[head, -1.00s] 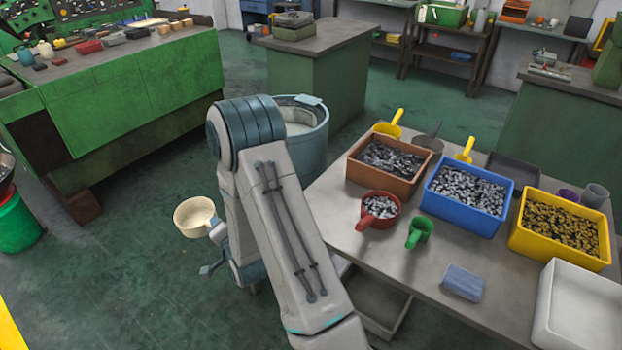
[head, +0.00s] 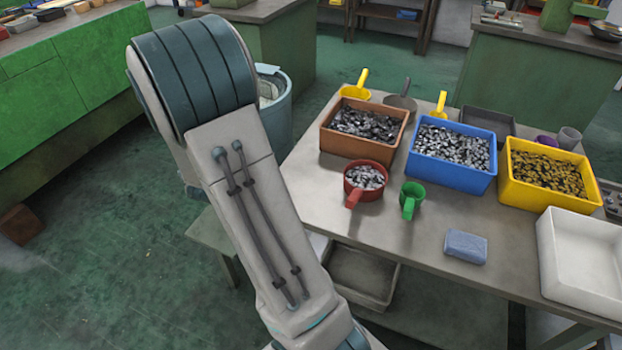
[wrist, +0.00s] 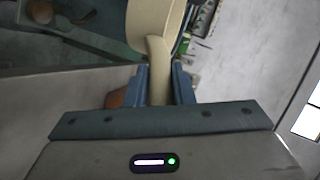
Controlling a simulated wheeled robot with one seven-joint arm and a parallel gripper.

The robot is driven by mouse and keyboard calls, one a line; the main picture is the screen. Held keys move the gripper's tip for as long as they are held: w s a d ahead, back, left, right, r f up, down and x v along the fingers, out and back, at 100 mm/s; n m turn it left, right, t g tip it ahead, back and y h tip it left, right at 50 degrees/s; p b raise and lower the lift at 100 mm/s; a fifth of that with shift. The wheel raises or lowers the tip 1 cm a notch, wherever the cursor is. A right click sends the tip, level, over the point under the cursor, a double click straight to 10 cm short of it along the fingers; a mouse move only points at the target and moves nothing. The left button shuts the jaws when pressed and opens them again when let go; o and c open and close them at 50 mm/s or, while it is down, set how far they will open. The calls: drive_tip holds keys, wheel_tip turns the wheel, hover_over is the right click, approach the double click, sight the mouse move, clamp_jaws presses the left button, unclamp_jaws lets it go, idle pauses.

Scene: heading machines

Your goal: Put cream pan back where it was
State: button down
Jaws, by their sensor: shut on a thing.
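The cream pan (wrist: 155,28) shows in the wrist view, where only part of its bowl and its handle are in frame. My gripper (wrist: 159,84) is shut on the pan's handle, with a blue-grey finger on each side of it. In the head view my arm fills the left middle, and the pan and my gripper are hidden behind it.
The grey table (head: 400,237) holds a brown bin (head: 350,143), a blue bin (head: 450,172), a yellow bin (head: 545,190), a red pan of metal parts (head: 364,183), a green cup (head: 411,197), a blue sponge (head: 466,247) and a white tray (head: 580,285). A blue-grey drum (head: 276,130) stands behind my arm. Bare table lies in front of the red pan.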

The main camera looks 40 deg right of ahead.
drive_tip(key=s+d+r+m+g+h+b, duration=0.1)
drive_tip(key=s+d+m+g+h+b, duration=0.1)
drive_tip(key=s+d+m+g+b, duration=0.3)
drive_tip(key=s+d+m+g+h, duration=0.2)
drive_tip(key=s+m+g, duration=0.15)
drive_tip(key=s, duration=0.35)
drive_tip(key=shift+g, duration=0.45)
drive_tip(key=shift+s+d+f+b, duration=0.15)
drive_tip(key=shift+f+b, duration=0.35)
drive_tip(key=shift+f, duration=1.1)
drive_tip(key=shift+s+d+f+b, duration=0.15)
drive_tip(key=shift+f+b, duration=0.3)
drive_tip(key=shift+f, duration=1.2)
drive_tip(key=shift+s+d+f+b, duration=0.15)
drive_tip(key=shift+f+b, duration=0.35)
drive_tip(key=shift+f, duration=1.1)
drive_tip(key=shift+a, duration=0.1)
drive_tip(key=shift+f, duration=0.15)
drive_tip(key=c, duration=1.3)
unclamp_jaws()
drive_tip(key=shift+o, duration=0.2)
